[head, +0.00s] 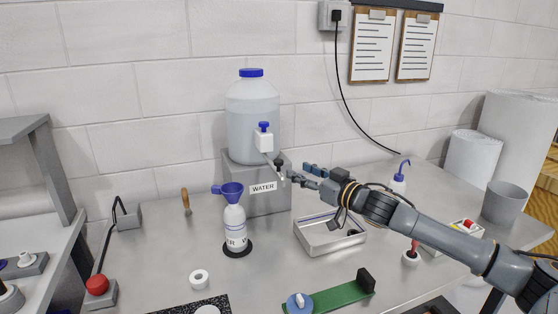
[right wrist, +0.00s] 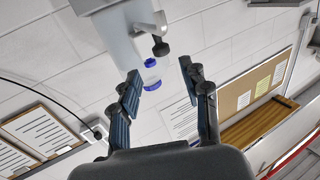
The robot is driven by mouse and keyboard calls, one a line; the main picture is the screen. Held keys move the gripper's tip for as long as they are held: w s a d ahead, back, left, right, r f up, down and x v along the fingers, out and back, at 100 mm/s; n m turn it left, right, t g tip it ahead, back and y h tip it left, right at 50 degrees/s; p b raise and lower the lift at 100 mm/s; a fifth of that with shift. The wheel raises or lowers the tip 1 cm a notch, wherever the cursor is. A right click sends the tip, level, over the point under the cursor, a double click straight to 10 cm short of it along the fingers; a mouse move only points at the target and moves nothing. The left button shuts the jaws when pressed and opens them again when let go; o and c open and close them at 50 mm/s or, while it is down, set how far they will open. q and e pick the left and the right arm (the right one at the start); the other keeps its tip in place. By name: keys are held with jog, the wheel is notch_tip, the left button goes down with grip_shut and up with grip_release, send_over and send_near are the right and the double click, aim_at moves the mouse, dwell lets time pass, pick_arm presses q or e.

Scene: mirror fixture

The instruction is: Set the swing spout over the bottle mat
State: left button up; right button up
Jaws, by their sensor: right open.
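A large water jug (head: 252,115) with a blue cap stands on a grey box labelled WATER (head: 262,203). The black round bottle mat (head: 238,252) lies in front of the box, left of the spout tip. A white bottle (head: 235,228) with a blue funnel stands on it. My right gripper (head: 297,174) is open, just right of the spout tip. In the right wrist view the dark tip (right wrist: 161,47) shows beyond the open fingers (right wrist: 160,72).
A metal tray (head: 312,242) lies below my right arm. A green board (head: 342,296), a roll of tape (head: 199,279) and a wooden-handled tool (head: 186,201) are on the bench. A red-knobbed lever (head: 97,285) stands at left. Bare bench surrounds the mat's left side.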

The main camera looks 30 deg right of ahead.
aim_at(282, 162)
jog(key=shift+w+a+r+p, duration=0.1)
jog(key=shift+w+p, duration=0.25)
jog(key=shift+w, duration=0.25)
jog(key=shift+w+a+r+p, duration=0.1)
jog(key=shift+w+p, duration=0.2)
jog(key=shift+w, duration=0.3)
jog(key=w+p, duration=0.2)
jog(key=w, duration=0.1)
jog(key=w+a+p, duration=0.1)
jog(key=w, duration=0.1)
jog(key=shift+w, duration=0.2)
jog(key=shift+w+a+f, duration=0.1)
jog(key=shift+w+f, duration=0.1)
jog(key=shift+w, duration=0.45)
pick_arm(q)
jog(key=r, duration=0.1)
jog(key=s+r, duration=0.1)
jog(key=r, duration=0.2)
jog(key=shift+s+a+r, duration=0.1)
jog(key=shift+s+r, duration=0.2)
jog(key=shift+s, duration=0.05)
pick_arm(e)
grip_shut()
